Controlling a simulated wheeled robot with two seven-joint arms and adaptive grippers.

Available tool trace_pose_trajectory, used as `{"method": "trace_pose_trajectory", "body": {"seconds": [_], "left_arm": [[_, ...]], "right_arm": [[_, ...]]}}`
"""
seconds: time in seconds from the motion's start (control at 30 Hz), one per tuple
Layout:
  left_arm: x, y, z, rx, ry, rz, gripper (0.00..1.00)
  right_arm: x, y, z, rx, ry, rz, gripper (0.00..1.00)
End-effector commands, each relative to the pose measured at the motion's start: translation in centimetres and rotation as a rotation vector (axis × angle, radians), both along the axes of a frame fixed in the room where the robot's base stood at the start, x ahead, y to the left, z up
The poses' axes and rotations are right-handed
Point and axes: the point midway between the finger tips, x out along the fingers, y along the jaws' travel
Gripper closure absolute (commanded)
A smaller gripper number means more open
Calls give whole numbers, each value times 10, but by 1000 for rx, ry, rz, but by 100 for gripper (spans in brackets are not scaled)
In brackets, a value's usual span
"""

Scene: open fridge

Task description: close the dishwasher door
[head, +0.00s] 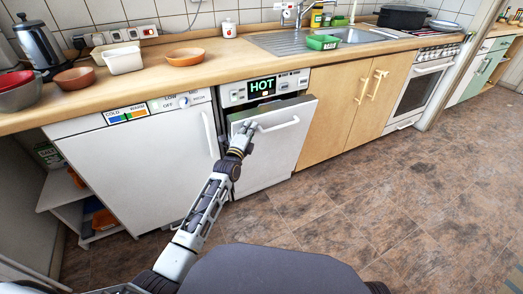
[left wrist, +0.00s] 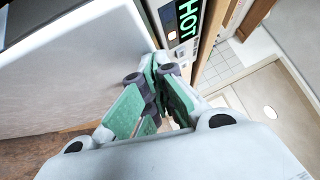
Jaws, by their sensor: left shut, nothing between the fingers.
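The dishwasher door (head: 276,150) is a white front with a bar handle, below a panel (head: 264,88) with a lit HOT display. Its top edge leans out from the panel, leaving a dark gap, so it stands slightly open. My left gripper (head: 241,136) is shut and empty at the upper left part of the door. Whether it touches the door is unclear. In the left wrist view, the closed fingers (left wrist: 156,78) are near the panel (left wrist: 181,28), beside a broad white surface (left wrist: 75,75) that looks like the door. My right gripper is out of view.
A white appliance (head: 140,165) with a vertical handle stands left of the dishwasher. Wooden cabinets (head: 342,110) and an oven (head: 421,90) stand to the right. The counter (head: 205,65) runs above, with bowls and a green tray (head: 322,42). The tiled floor (head: 400,190) is clear.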

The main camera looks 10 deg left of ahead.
Motion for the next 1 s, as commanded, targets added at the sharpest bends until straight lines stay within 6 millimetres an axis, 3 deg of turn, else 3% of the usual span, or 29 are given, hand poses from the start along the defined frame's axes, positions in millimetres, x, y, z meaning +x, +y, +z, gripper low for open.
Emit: {"method": "trace_pose_trajectory", "body": {"seconds": [0.37, 1.0], "left_arm": [[26, 21, 12, -1, -2, 5, 100], [27, 23, 12, -1, 0, 5, 100]], "right_arm": [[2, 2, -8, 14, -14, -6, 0], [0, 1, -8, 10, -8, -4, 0]]}}
